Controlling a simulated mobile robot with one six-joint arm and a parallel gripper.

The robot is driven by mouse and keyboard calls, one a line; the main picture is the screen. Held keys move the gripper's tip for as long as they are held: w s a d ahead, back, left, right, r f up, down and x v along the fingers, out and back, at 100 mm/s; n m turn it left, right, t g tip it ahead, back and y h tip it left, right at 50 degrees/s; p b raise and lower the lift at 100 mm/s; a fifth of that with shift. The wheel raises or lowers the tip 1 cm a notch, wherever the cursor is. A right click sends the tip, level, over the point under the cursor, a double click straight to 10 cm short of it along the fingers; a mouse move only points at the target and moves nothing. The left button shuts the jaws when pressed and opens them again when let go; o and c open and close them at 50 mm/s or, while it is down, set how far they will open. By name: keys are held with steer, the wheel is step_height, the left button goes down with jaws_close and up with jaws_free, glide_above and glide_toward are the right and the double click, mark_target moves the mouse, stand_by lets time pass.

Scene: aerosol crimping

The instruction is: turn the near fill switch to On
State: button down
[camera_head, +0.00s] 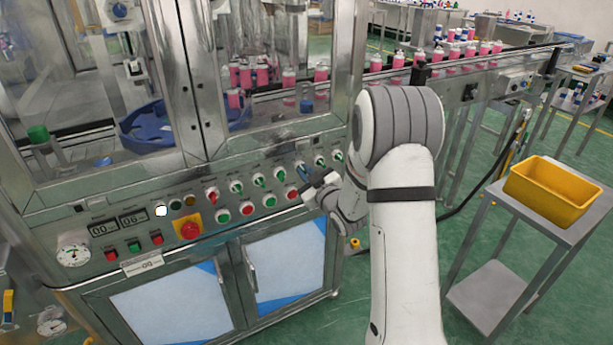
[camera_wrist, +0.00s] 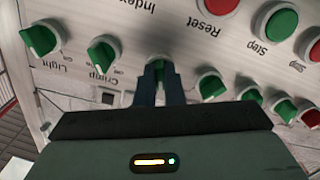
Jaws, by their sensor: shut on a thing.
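In the wrist view, where the panel appears upside down, my gripper (camera_wrist: 159,85) is shut on a green rotary switch (camera_wrist: 157,62). The fingers cover most of this switch and its label, so I cannot read its name or setting. It sits beside the green Crimp switch (camera_wrist: 103,55), with the Light switch (camera_wrist: 40,39) beyond that. In the head view my gripper (camera_head: 306,180) is at the right part of the control panel, and the fingertips are small there. Several other switches, such as a green one (camera_head: 236,187), line the upper row; I cannot tell which is the near fill switch.
A red Reset button (camera_wrist: 215,6) and a green Step button (camera_wrist: 281,24) lie close to the gripper. A red emergency stop (camera_head: 190,229) is on the left of the panel. A yellow bin (camera_head: 552,190) stands on a side table at right. Pink bottles (camera_head: 320,74) stand behind the glass.

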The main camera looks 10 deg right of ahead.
steer(key=m+b, duration=0.4)
steer(key=m, duration=0.6)
steer(key=shift+m, duration=0.4)
stand_by(0.4)
steer(key=c, duration=1.5)
jaws_free()
steer(key=shift+c, duration=0.2)
steer(key=shift+s, duration=0.1)
steer(key=v, duration=0.7)
steer(key=shift+s+d, duration=0.15)
steer(key=shift+s, duration=0.1)
